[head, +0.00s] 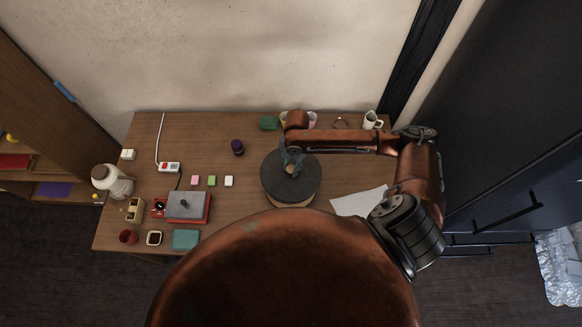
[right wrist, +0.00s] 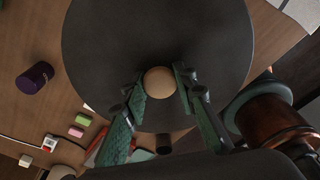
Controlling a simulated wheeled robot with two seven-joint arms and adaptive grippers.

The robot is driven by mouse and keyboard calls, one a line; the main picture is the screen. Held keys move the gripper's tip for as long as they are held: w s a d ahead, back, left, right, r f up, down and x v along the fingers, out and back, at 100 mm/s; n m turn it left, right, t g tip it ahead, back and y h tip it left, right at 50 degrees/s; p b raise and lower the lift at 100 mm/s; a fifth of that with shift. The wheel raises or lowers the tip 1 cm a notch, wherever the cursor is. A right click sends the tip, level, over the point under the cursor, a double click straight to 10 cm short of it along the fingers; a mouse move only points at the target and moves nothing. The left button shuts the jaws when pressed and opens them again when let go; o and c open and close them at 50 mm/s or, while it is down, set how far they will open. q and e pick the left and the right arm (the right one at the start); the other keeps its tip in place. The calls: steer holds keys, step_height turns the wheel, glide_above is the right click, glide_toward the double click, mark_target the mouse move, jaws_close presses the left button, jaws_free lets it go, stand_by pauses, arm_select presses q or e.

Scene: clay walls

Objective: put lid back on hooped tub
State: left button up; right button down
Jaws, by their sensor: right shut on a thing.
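The lid (head: 276,180) is a wide dark grey disc with a round wooden knob (right wrist: 159,82). My right gripper (head: 291,164) is above it, its fingers (right wrist: 160,88) on either side of the knob and shut on it. The hooped tub (head: 291,204) shows only as a tan edge below the lid's near side in the head view; the lid hides the rest. I cannot tell whether the lid rests on the tub or hangs just above it. My left gripper is in neither view.
The wooden table (head: 140,180) holds a purple cylinder (head: 237,147) left of the lid, small coloured blocks (head: 211,181), a red and grey box (head: 187,206) and a white jar (head: 112,181). Paper (head: 358,202) lies to the right. Mugs (head: 371,120) stand at the back. My arm hides part of the right side.

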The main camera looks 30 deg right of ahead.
steer(key=c, duration=1.5)
jaws_free()
steer(key=shift+o, duration=0.6)
steer(key=o, duration=0.4)
steer(key=shift+r+p, duration=3.55)
steer(key=shift+p, duration=0.35)
jaws_close()
